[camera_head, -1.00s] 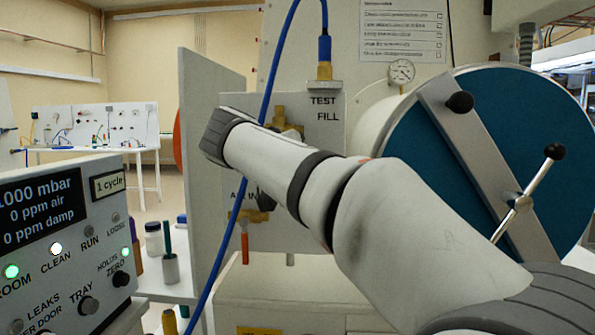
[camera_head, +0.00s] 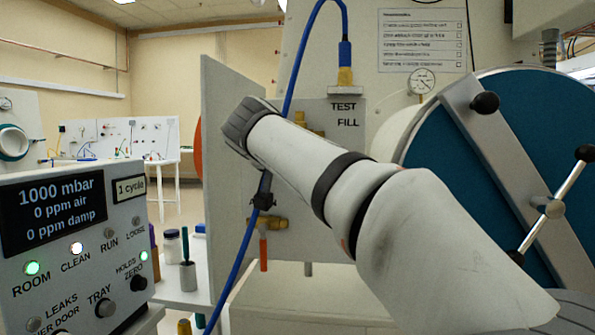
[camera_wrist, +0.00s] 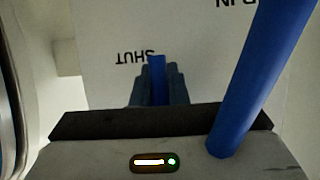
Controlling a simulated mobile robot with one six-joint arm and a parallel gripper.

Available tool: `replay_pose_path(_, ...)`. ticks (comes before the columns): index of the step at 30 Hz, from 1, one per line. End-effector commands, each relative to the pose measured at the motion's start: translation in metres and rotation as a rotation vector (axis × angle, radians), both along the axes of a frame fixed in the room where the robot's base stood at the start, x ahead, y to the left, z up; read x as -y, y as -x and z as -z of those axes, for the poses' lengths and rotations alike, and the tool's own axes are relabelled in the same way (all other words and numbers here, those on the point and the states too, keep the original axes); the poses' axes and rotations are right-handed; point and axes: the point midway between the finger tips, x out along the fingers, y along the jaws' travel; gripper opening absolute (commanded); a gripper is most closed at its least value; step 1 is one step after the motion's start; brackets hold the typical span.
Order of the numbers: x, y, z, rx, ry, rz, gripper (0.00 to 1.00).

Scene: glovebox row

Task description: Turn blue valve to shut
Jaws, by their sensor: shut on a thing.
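The blue valve's handle (camera_wrist: 158,64) shows in the wrist view as a short blue bar between my gripper's fingers. My gripper (camera_wrist: 157,82) is shut on it, in front of a white panel. The upside-down word SHUT is printed on the panel just left of the handle, close to its tip. The fingers hide the rest of the handle. In the head view my arm covers part of the white valve panel (camera_head: 334,150) marked TEST and FILL. The blue handle and my fingers cannot be made out there.
A blue hose (camera_head: 245,230) hangs in front of the panel and passes close beside my gripper, also in the wrist view (camera_wrist: 262,75). A red-handled valve (camera_head: 263,253) sits low on the panel. A large blue round door (camera_head: 525,120) stands right, a console (camera_head: 70,250) left.

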Motion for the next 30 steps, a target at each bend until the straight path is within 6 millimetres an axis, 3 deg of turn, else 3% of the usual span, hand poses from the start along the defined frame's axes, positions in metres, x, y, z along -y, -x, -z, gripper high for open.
replay_pose_path(4, -0.001, -0.001, 0.007, -0.014, 0.002, 0.002, 0.00)
replay_pose_path(5, -0.001, -0.001, 0.007, -0.014, 0.002, 0.002, 0.14)
replay_pose_path(13, -0.001, 0.000, 0.004, -0.008, 0.002, -0.001, 0.35)
replay_pose_path(22, -0.003, 0.005, -0.001, -0.004, 0.002, -0.003, 0.35)
replay_pose_path(30, -0.017, 0.043, -0.018, -0.004, 0.002, -0.006, 0.35)
